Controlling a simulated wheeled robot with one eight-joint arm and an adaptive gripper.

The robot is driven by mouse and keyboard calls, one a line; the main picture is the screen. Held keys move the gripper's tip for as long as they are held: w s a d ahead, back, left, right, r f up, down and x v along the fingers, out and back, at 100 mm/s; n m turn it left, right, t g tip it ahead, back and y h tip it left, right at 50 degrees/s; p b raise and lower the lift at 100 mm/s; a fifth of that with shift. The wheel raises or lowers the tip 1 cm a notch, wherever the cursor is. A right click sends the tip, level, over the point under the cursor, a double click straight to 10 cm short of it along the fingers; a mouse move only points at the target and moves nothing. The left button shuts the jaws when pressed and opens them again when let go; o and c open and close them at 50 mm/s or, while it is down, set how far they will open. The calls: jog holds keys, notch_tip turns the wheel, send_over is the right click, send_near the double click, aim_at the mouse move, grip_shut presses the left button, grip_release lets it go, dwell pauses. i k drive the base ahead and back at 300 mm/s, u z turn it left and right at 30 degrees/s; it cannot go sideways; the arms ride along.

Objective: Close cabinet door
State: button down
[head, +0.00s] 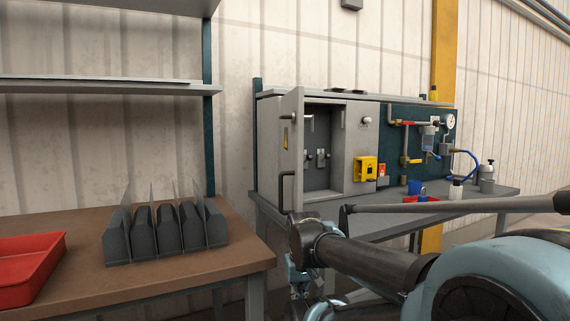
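The grey cabinet (354,140) stands on the bench at the back wall. Its door (291,155) is open, swung out on the left side and seen nearly edge-on. The door carries a yellow warning label and a dark bar handle (286,190) low on its face. The inside of the cabinet shows, with small metal fittings. My arm reaches in from the lower right, and its dark end section lies just below and in front of the door. My gripper (299,279) seems to hang below this section, small and partly hidden. Its fingers cannot be made out.
A brown table (180,256) at left holds a black slotted rack (165,240) and a red tray (28,268). A yellow lockout box (366,169) is on the cabinet's right front. A teal panel with gauge and pipes stands further right. A narrow gap separates table and bench.

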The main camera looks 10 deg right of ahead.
aim_at(290, 179)
jog(key=k, duration=0.5)
jog(key=z, duration=1.7)
jog(key=k, duration=0.25)
jog(key=u, duration=2.65)
